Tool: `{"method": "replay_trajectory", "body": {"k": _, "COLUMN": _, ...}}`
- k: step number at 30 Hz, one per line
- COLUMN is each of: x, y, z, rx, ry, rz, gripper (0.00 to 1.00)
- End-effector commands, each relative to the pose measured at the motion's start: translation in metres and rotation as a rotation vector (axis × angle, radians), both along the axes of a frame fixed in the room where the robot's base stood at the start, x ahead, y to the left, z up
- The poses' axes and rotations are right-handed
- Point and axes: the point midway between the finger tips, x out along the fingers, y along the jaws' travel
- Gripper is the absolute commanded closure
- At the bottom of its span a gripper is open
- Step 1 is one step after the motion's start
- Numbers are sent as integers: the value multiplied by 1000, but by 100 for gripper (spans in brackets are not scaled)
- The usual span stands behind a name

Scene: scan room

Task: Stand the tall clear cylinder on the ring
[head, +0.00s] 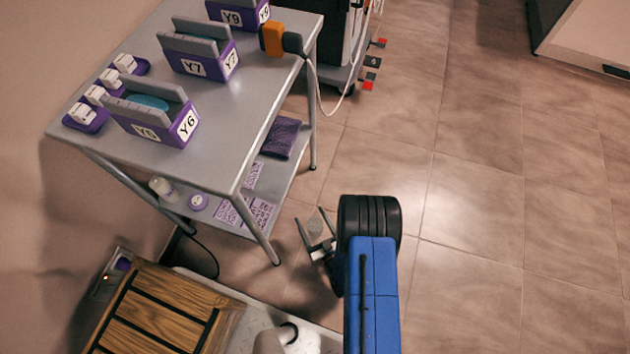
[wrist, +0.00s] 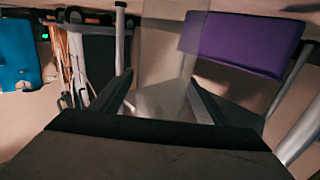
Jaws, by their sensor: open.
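My gripper (head: 317,230) is open beside the right side of the metal cart, above the floor. In the wrist view its two dark fingers (wrist: 160,80) stand apart. A tall see-through shape, looking like the clear cylinder (wrist: 166,62), stands upright between or just beyond the fingers. I cannot tell whether either finger touches it. In the head view it is very faint between the fingertips. A small round purple disc with a pale middle (head: 198,202) lies on the cart's lower shelf. I cannot tell whether it is the ring.
The cart (head: 262,115) carries purple holders marked Y6 (head: 150,122), Y7 (head: 203,60) and Y9. A purple block (head: 281,138) and white bottle (head: 162,188) are on its lower shelf. A wooden slatted top (head: 165,310) is at lower left. Floor to the right is clear.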

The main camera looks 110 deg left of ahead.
Motion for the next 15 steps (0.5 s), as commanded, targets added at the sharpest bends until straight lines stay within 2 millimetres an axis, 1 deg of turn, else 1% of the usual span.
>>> {"method": "replay_trajectory", "body": {"k": 1, "x": -5, "y": 4, "z": 1, "rx": 2, "ry": 1, "rz": 1, "gripper": 32}}
{"method": "replay_trajectory", "body": {"k": 3, "x": -9, "y": 7, "z": 0, "rx": 1, "ry": 1, "rz": 2, "gripper": 32}}
{"method": "replay_trajectory", "body": {"k": 9, "x": -9, "y": 8, "z": 0, "rx": 0, "ry": 0, "rz": 1, "gripper": 32}}
{"method": "replay_trajectory", "body": {"k": 10, "x": -9, "y": 8, "z": 0, "rx": 0, "ry": 0, "rz": 1, "gripper": 35}}
{"method": "replay_trajectory", "body": {"k": 11, "x": -9, "y": 8, "z": 0, "rx": 0, "ry": 0, "rz": 1, "gripper": 42}}
{"method": "replay_trajectory", "body": {"k": 12, "x": -9, "y": 8, "z": 0, "rx": 0, "ry": 0, "rz": 1, "gripper": 51}}
{"method": "replay_trajectory", "body": {"k": 14, "x": -9, "y": 8, "z": 0, "rx": 0, "ry": 0, "rz": 1, "gripper": 66}}
{"method": "replay_trajectory", "body": {"k": 15, "x": -9, "y": 8, "z": 0, "rx": 0, "ry": 0, "rz": 1, "gripper": 75}}
